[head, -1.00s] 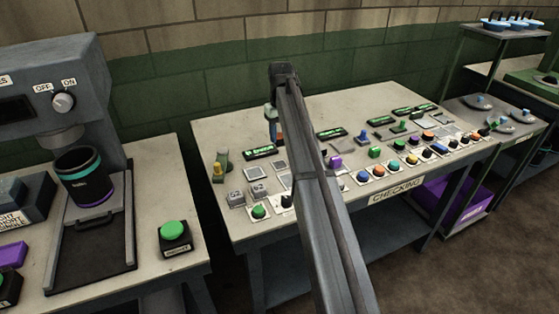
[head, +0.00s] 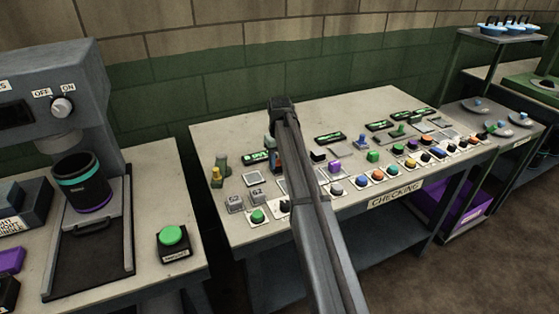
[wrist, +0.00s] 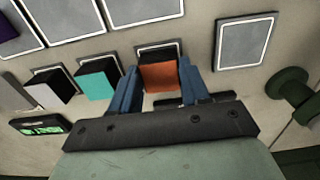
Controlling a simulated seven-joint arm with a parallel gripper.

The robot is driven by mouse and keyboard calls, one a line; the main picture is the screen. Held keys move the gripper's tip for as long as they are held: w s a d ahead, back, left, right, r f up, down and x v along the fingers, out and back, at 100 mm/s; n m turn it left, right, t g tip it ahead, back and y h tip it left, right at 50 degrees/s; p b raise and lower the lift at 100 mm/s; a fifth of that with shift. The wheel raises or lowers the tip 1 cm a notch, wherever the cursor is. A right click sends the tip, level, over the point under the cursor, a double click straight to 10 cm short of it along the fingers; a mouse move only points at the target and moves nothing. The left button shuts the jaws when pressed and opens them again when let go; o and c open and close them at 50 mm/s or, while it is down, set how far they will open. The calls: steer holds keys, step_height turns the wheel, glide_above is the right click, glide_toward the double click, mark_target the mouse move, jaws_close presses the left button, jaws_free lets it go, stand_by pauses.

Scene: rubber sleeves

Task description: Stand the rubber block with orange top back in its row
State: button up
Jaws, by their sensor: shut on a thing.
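The rubber block with orange top (wrist: 160,77) is black below its orange face and sits between the two blue fingers of my gripper (wrist: 158,84) in the wrist view. My gripper is shut on it. The block is over a white-outlined square (wrist: 158,46); whether its foot touches the table is hidden. In the head view my arm hides most of the gripper, and only a small bit of the block's orange (head: 278,160) shows. To its left in the wrist view stand a black block with teal top (wrist: 98,85) and one with white top (wrist: 50,93).
An empty outlined square (wrist: 245,42) lies to the right of the held block. A dark green post-like thing (wrist: 290,88) stands at the far right. A small green-lit display (wrist: 40,126) lies near the white-topped block. Several coloured buttons line the table's front (head: 378,174).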

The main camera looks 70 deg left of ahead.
mark_target(279, 163)
steer(key=shift+f, duration=0.1)
steer(key=o, duration=1.1)
steer(key=shift+c, duration=0.2)
step_height(279, 163, up, 12)
